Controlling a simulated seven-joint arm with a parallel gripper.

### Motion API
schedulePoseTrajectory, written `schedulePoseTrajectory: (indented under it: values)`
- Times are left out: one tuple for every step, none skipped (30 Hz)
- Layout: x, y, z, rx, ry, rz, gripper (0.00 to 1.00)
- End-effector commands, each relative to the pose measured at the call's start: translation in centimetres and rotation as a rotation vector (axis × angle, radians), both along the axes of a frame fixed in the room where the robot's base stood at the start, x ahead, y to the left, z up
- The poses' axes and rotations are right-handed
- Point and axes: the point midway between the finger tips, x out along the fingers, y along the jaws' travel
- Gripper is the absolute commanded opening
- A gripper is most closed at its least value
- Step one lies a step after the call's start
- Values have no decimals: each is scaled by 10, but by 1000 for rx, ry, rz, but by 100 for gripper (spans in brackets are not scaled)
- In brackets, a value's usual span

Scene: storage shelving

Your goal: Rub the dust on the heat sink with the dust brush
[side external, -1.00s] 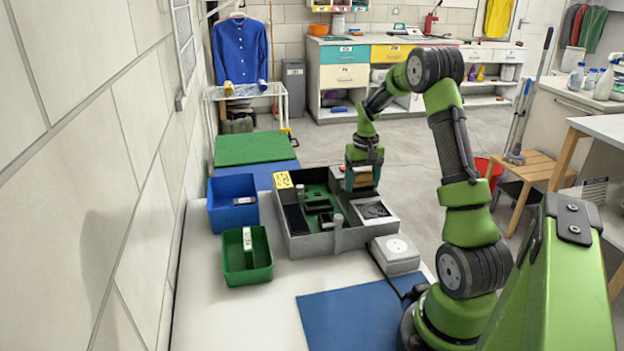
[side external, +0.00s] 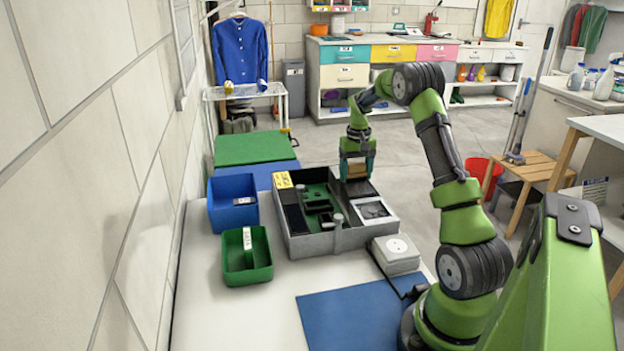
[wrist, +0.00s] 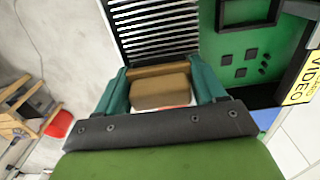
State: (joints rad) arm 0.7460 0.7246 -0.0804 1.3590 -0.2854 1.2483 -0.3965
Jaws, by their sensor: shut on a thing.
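My gripper (side external: 357,172) is shut on the dust brush, a tan wooden block (side external: 356,170). In the wrist view the brush (wrist: 160,92) sits between my two teal fingers (wrist: 163,85). The heat sink (wrist: 155,28), with pale parallel fins and dark gaps, lies just beyond the brush in the wrist view. It is inside the grey open case (side external: 335,243), at its far right, under my gripper. My gripper and the brush cover part of it in the side view. Contact between bristles and fins cannot be told, and I cannot make out dust clearly.
The case also holds a green circuit board (wrist: 245,60) and a fan (side external: 372,209). A blue bin (side external: 232,218) and a green bin (side external: 247,275) stand left of it. A white boxy device (side external: 397,258) is at its near right corner. A blue mat (side external: 355,318) lies clear in front.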

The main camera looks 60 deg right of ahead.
Motion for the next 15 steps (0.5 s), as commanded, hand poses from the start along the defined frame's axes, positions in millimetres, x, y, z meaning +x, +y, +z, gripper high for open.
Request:
schedulePoseTrajectory:
  values:
    - [0,0,3,-1,0,0,37]
    - [0,0,8,-3,-1,0,37]
    - [1,0,20,-4,-4,0,37]
    - [0,0,23,-2,-2,0,37]
    - [0,0,25,-1,-1,1,37]
    - [0,0,28,-1,-1,0,37]
    - [0,1,31,-1,-1,0,37]
    - [0,0,34,-1,-1,0,37]
    - [0,0,38,-2,-2,0,37]
    - [0,0,40,-2,-2,0,37]
    - [0,0,43,-2,-2,0,37]
    - [0,0,46,-2,-2,1,37]
    - [0,1,49,-1,-2,0,37]
    - [0,1,52,-1,-2,0,37]
    - [0,0,56,-2,-2,0,37]
